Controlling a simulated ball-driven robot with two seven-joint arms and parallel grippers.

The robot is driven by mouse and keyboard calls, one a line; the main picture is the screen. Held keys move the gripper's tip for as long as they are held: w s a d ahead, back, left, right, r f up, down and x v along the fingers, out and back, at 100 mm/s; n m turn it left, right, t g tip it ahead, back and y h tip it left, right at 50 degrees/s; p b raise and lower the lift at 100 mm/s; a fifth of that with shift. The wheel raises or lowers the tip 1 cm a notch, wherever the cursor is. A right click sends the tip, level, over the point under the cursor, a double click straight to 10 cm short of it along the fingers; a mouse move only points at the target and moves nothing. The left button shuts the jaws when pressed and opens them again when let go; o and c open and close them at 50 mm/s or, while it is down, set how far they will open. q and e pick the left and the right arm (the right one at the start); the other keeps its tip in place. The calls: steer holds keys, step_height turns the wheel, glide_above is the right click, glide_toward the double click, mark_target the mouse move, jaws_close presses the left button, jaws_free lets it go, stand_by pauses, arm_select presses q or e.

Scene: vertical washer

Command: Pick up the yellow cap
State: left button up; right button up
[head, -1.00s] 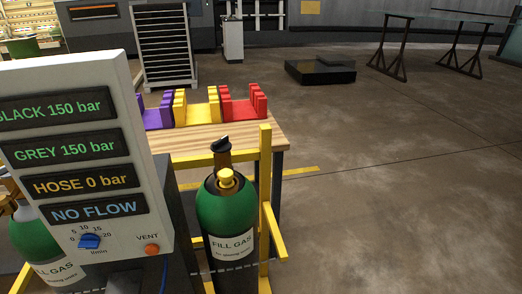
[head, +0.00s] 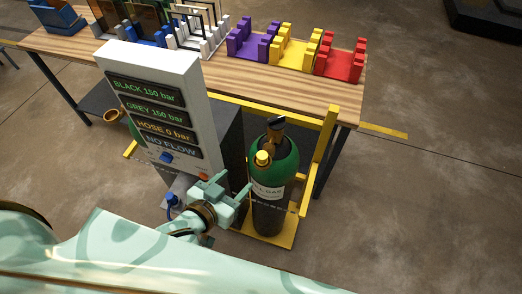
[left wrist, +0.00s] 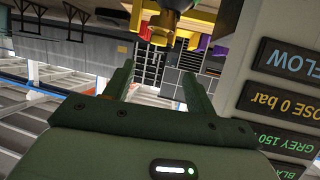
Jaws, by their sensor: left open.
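The yellow cap (head: 263,158) sits on the valve at the top of a green gas cylinder (head: 284,160) with a "FILL GAS" label. In the left wrist view the yellow cap (left wrist: 157,32) shows at the top, just beyond the gap between my fingers. My left gripper (head: 234,188) is open and empty, left of the cylinder and lower than the cap in the picture. Its two fingers (left wrist: 157,78) stand apart in the left wrist view, not touching the cap. My right gripper is not in view.
The grey panel (head: 150,70) with pressure displays stands close left of the cylinder. A yellow stand (head: 322,150) rises at the cylinder's right. Behind is a wooden table (head: 340,95) with purple (head: 247,42), yellow (head: 293,52) and red (head: 340,62) racks.

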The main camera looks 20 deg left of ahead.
mark_target(260, 158)
arm_select(q)
steer(key=x, duration=0.9)
steer(key=shift+w+f, duration=0.1)
steer(key=shift+f, duration=0.05)
steer(key=x, duration=0.5)
steer(key=shift+w+d, duration=0.3)
steer(key=shift+w, duration=0.1)
steer(key=shift+s, duration=0.1)
steer(key=c, duration=1.1)
